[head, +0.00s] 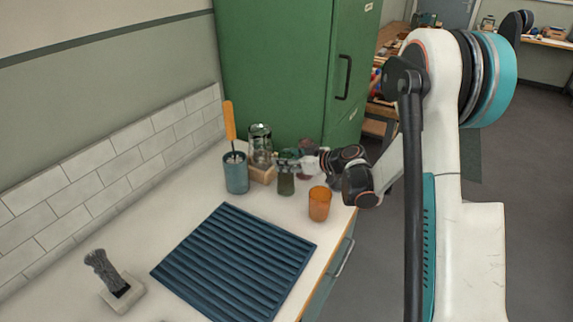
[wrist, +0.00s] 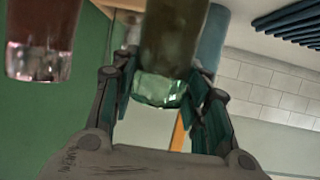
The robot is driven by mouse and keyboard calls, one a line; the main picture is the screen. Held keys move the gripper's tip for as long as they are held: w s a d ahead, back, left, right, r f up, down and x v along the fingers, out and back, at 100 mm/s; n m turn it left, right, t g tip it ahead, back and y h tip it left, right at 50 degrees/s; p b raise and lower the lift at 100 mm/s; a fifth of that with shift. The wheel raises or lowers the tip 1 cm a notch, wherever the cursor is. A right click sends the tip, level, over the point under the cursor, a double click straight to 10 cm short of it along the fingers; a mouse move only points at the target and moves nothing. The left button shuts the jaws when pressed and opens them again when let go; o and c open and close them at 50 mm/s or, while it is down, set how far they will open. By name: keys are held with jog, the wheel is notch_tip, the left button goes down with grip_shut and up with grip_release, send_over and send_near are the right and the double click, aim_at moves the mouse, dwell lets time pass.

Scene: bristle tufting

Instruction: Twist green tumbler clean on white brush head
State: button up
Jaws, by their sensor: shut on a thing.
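The green tumbler (head: 286,183) is at the back of the counter, between the teal cup (head: 236,178) and the orange tumbler. My gripper (head: 292,161) is shut on it; the wrist view shows the tumbler (wrist: 175,40) between both fingers (wrist: 158,88), its thick glassy end toward the palm. I cannot tell whether it touches the counter. An orange-handled tool (head: 229,118) stands in the teal cup. A little white shows at the cup's mouth; I cannot tell whether that is the white brush head. A grey-bristled brush (head: 104,268) leans from a pale holder at the front left.
A clear glass (head: 260,142) stands on a wooden block (head: 263,174) behind the green tumbler. A reddish tumbler (wrist: 38,40) is close beside my gripper. The orange tumbler (head: 319,204) stands near the counter edge. A blue ribbed mat (head: 235,262) lies empty. A green cabinet (head: 275,70) stands behind.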

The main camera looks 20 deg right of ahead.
jog(key=shift+f, duration=0.2)
jog(key=o, duration=1.3)
